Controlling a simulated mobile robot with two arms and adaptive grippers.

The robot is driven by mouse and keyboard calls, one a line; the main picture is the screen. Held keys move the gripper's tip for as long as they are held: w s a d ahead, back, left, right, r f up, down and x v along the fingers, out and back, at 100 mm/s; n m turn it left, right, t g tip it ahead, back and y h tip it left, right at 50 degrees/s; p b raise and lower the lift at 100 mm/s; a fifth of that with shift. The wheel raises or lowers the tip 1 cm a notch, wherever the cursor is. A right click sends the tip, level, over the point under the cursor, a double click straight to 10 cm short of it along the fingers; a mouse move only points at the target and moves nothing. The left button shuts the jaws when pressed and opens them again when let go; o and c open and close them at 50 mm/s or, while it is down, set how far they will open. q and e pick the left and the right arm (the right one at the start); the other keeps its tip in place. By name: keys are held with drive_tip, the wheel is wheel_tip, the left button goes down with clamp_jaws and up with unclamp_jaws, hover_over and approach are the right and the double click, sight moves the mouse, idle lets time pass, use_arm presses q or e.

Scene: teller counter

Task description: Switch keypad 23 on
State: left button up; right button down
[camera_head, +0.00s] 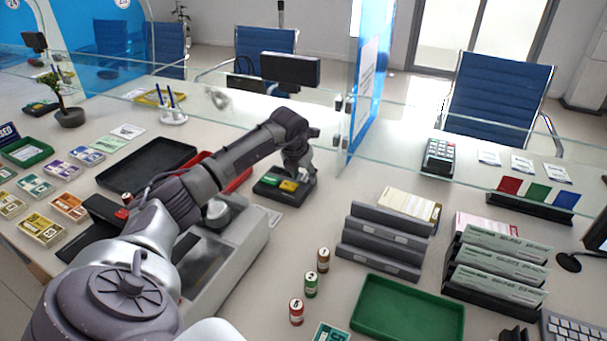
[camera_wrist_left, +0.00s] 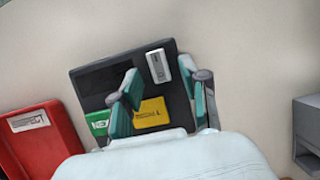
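A black keypad (camera_head: 272,191) with a green and a yellow key lies on the counter below my left gripper (camera_head: 297,168). In the left wrist view the keypad (camera_wrist_left: 92,82) shows a green key (camera_wrist_left: 98,122), a yellow key (camera_wrist_left: 152,113) and a light grey rocker switch (camera_wrist_left: 159,66). My left gripper (camera_wrist_left: 168,84) is open in that view, its teal-padded fingers apart over the keypad with nothing between them. The switch sits beyond the fingertips, between their lines. I cannot tell whether a finger touches the keypad. No number is readable on it. My right gripper is out of view.
A red tray (camera_wrist_left: 40,140) lies left of the keypad in the left wrist view. A grey machine (camera_head: 222,262) stands beneath my left arm. A glass screen (camera_head: 240,110) runs behind. Another keypad (camera_head: 438,157) stands further right. Bare counter lies right of the black keypad.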

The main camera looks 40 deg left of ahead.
use_arm(q)
clamp_jaws()
drive_tip(key=shift+w+r+p, duration=0.1)
drive_tip(key=shift+r+p, duration=0.1)
drive_tip(key=shift+p, duration=0.1)
drive_tip(key=shift+w+r+g+p, duration=0.15)
drive_tip(key=shift+r+g+p, duration=0.05)
drive_tip(key=shift+g+p, duration=0.5)
drive_tip(key=shift+w+a+f+g+h+p, duration=0.15)
drive_tip(key=shift+g+h+p, duration=0.15)
drive_tip(key=shift+g+h, duration=0.15)
drive_tip(key=shift+w+g, duration=0.1)
drive_tip(key=shift+g, duration=0.55)
drive_tip(key=shift+o, duration=0.7)
unclamp_jaws()
